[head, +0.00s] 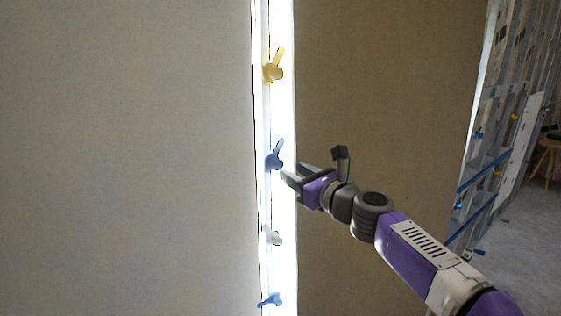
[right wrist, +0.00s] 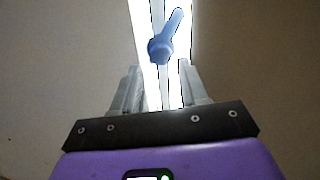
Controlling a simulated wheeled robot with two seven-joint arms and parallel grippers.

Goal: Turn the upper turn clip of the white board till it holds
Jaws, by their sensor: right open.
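A blue turn clip (head: 275,157) sits on the bright narrow strip between a pale board (head: 130,160) at left and a brown board (head: 385,90) at right. Its wing points up and slightly right. It also shows in the right wrist view (right wrist: 162,47), just beyond the fingertips. My right gripper (head: 292,174) is open and empty, slightly right of and below this clip, apart from it in the wrist view. I cannot tell for sure which board is the white one. My left gripper is not in view.
On the same strip are a yellow clip (head: 273,71) above, a pale grey clip (head: 272,237) below and another blue clip (head: 270,300) at the bottom. A metal rack (head: 490,150) and a wooden stool (head: 547,150) stand at right, with open floor (head: 520,240) there.

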